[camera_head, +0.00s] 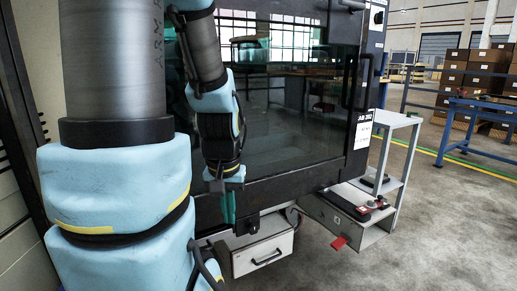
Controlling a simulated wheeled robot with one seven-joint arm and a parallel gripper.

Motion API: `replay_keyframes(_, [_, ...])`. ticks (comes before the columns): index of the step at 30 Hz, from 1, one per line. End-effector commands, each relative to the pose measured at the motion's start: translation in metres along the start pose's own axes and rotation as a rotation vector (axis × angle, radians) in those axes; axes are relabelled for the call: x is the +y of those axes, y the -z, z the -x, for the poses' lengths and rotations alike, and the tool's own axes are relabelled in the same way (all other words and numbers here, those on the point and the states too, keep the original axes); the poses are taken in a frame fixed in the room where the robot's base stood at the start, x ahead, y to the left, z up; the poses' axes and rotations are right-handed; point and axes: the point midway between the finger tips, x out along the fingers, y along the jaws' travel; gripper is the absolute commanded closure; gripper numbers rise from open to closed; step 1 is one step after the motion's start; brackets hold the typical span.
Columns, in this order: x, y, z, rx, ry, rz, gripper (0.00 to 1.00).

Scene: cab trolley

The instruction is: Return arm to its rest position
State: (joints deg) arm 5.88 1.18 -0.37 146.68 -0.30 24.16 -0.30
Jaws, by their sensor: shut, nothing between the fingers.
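My arm, grey with light blue padding, fills the left of the head view. Its far part hangs down in front of a machine's dark window. My gripper (228,208) is at the lower end, pointing down, with narrow teal fingers. It is shut and empty. It hangs in front of the machine's lower frame, above a white drawer (262,254). I cannot tell whether it touches the frame.
The machine's dark glass door (290,110) stands close behind my arm. A grey trolley (396,125) with an upper shelf and a lower tray stands right of it. Open concrete floor (430,230) lies at the right. A blue rail (480,130) and stacked cartons (470,75) stand farther back.

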Motion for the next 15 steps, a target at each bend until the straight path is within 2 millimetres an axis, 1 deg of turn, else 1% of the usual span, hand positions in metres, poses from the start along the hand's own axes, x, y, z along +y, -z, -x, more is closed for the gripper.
replay_keyframes(1, [0.0,0.005,0.034,0.0,0.0,0.0,1.0])
replay_keyframes(6, [0.0,0.012,0.086,0.0,0.0,0.0,1.0])
replay_keyframes(9, [0.0,0.016,0.115,0.0,0.0,0.0,1.0])
replay_keyframes(12, [0.001,0.019,0.137,0.0,0.0,0.0,1.0])
replay_keyframes(15, [0.001,0.021,0.151,0.0,0.0,0.0,1.0])
